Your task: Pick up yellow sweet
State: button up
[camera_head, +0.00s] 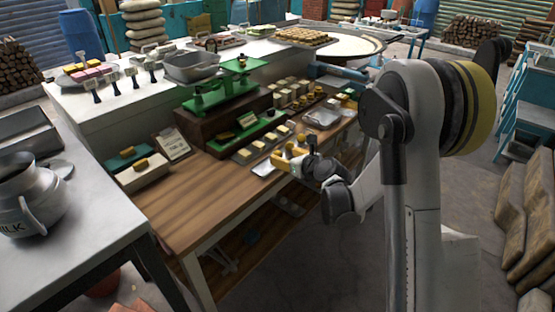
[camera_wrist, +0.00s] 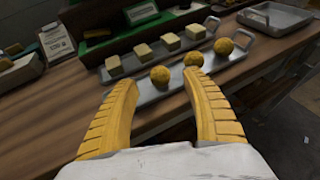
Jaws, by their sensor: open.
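Three round yellow sweets sit in a row on a silver tray (camera_wrist: 146,97) in the wrist view: a near one (camera_wrist: 160,76), a middle one (camera_wrist: 193,59) and a far one (camera_wrist: 223,47). My gripper (camera_wrist: 158,80) is open, with its yellow fingers spread at the tray's near side. The near sweet shows between the fingertips, and the middle one lies just beyond the right fingertip. Nothing is held. In the head view my gripper (camera_head: 287,159) is at the table's front edge, partly covering the sweets and tray.
Pale cube sweets (camera_wrist: 143,51) stand on a tray just behind the yellow ones. A green scale (camera_head: 222,90) and an empty metal tray (camera_head: 322,117) stand nearby. The wooden table (camera_head: 205,190) is clear at front left.

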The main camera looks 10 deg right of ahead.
aim_at(279, 154)
jog(key=b+x, duration=0.2)
jog(key=x, duration=0.3)
jog(key=shift+w+a+f, duration=0.2)
jog(key=shift+w, duration=0.05)
jog(key=shift+s+r, duration=0.1)
jog(key=c, duration=1.1)
